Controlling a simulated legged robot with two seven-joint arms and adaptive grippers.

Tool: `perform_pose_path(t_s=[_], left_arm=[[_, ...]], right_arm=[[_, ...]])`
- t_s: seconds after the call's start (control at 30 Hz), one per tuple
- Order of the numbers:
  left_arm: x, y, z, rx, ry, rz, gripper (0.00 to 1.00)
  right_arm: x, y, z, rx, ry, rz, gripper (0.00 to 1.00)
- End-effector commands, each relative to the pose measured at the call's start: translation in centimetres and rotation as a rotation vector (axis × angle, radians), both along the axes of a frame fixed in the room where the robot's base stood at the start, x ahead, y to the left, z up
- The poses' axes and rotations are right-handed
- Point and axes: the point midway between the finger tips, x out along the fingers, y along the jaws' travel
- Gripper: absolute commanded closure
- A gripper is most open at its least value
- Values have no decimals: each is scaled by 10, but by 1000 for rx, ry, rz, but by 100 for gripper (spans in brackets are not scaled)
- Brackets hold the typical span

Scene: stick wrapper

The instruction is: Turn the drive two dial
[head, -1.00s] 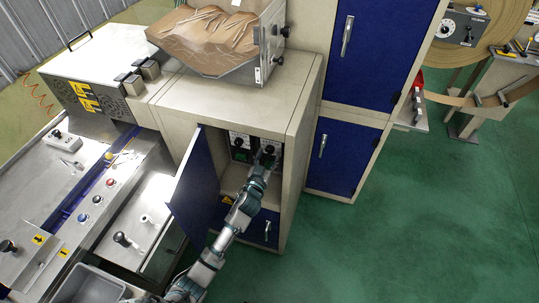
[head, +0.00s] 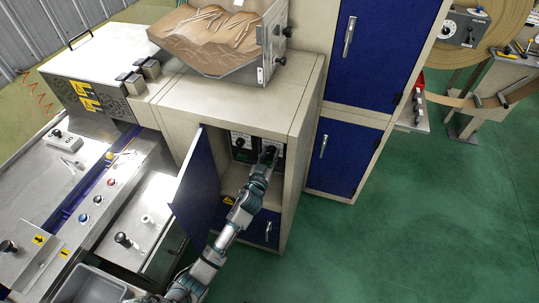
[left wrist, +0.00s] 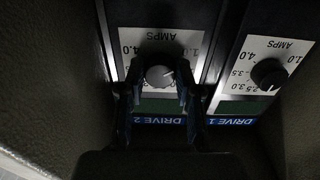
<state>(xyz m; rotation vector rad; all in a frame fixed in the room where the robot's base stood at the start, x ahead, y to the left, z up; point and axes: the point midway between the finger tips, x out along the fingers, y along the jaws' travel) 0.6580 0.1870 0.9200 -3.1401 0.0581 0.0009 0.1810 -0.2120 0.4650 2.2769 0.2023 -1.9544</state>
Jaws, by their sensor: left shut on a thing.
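The drive two dial (left wrist: 160,77) is a round grey knob on a white AMPS scale, above a label reading DRIVE 2. The wrist view shows it upside down. My left gripper (left wrist: 158,88) has a finger on each side of the dial and is shut on it. In the head view my left gripper (head: 268,156) reaches into the open cabinet to the right-hand panel, covering much of it. The dial's exact setting is hard to read. My right gripper is not in view.
The drive one dial (left wrist: 268,73), dark, sits beside drive two on its own panel. The blue cabinet door (head: 194,185) stands open to the left of my arm. Cabinet walls close in around the panels. Green floor (head: 400,230) is clear on the right.

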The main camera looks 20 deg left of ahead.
Motion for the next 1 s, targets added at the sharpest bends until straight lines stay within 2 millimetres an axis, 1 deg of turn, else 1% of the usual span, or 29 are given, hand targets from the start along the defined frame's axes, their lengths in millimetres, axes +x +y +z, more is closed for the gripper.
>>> perform_pose_path(t_s=[0.43,0.67,0.77,0.83,1.0], left_arm=[[0,1,0,23,0,2,100],[0,1,0,72,-2,3,100],[0,1,1,119,-3,3,100],[0,1,1,165,-5,3,100],[0,1,2,314,-11,2,100]], right_arm=[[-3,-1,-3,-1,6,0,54],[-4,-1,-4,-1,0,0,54],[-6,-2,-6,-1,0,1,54],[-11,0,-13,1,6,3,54],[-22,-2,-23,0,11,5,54]])
